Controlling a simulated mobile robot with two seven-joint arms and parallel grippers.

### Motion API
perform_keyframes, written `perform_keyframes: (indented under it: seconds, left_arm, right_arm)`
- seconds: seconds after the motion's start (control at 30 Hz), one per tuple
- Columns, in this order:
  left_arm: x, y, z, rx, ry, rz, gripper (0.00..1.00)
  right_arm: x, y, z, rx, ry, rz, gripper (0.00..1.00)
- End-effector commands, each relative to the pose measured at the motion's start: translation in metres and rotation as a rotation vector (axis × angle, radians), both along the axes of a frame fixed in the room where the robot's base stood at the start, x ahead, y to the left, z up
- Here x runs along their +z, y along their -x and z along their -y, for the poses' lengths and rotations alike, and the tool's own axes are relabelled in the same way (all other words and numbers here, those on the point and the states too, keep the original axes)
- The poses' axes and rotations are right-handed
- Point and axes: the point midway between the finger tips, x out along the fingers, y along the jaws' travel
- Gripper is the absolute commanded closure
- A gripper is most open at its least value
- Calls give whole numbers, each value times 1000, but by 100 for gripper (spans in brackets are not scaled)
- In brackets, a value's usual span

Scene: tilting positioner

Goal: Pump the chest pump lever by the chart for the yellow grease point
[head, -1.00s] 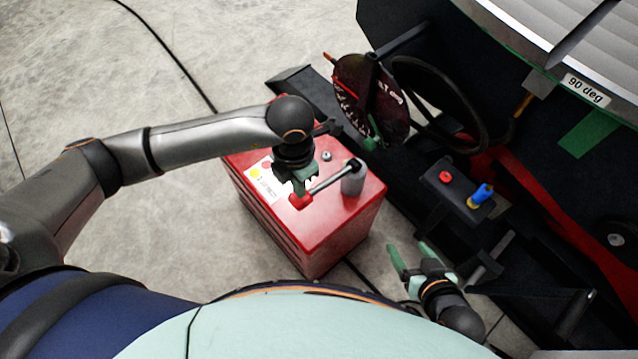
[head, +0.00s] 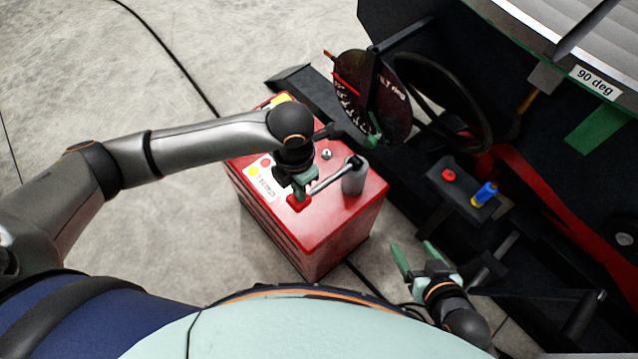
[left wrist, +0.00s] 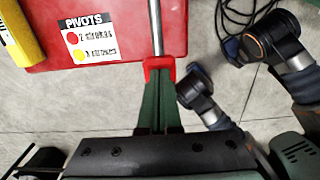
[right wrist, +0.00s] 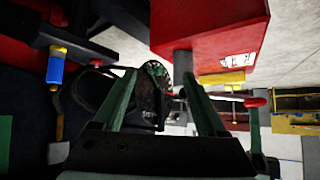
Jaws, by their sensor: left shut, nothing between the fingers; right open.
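The red chest (head: 335,235) stands on the floor with a pump lever on its lid. The lever's metal rod (head: 327,181) runs from a grey post (head: 353,180) to a red grip (head: 298,203). My left gripper (head: 300,190) is shut, its fingertips at the red grip (left wrist: 158,65); nothing is held between them. The chart (left wrist: 88,37) on the lid is headed PIVOTS, with a red dot marked 2 strokes and a yellow dot (left wrist: 76,57) whose number is hard to read. My right gripper (head: 413,250) is open and empty, right of the chest.
A yellow object (left wrist: 20,35) lies on the lid beside the chart. The tilt dial (head: 372,98) stands behind the chest. A control box (head: 450,195) with a red button and a blue-yellow part is at the right.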

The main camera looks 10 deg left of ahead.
Motion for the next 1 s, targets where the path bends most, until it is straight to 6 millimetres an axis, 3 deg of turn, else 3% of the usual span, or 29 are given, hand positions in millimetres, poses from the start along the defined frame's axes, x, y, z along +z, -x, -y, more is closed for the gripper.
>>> perform_keyframes:
  seconds: [0.53, 1.0]
  left_arm:
    - [-24, -1, 1, 1, 2, 3, 100]
    - [-28, -1, 1, 1, 3, 4, 100]
  right_arm:
    - [21, -25, 4, 2, 3, 157, 26]
    - [46, -41, 4, 6, 4, 270, 26]
